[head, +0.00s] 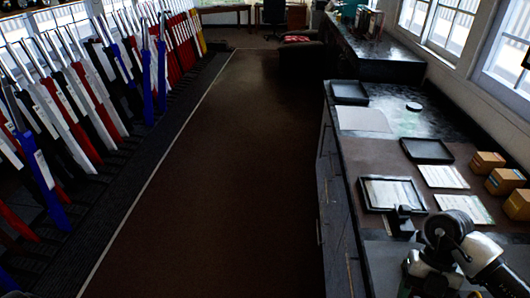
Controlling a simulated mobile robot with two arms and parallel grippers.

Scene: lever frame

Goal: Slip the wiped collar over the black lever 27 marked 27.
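The lever frame (85,100) stands along the left, a row of red, white, black, blue and yellow levers with bright metal handles. Several black levers show among them. The number plates are too small to read, so I cannot tell which one is lever 27. I cannot make out a collar anywhere. My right arm shows at the lower right over the counter. A dark part at its left, seemingly my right gripper (403,222), is by the front tray; whether it is open or holds anything is unclear. My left gripper is not in view.
The counter (338,187) on the right carries black trays (427,150), papers (442,176), several yellow-brown boxes (505,181) and a small round black object (413,106). The brown floor (215,185) between counter and levers is clear. A chair (273,12) and an armchair (297,55) stand far back.

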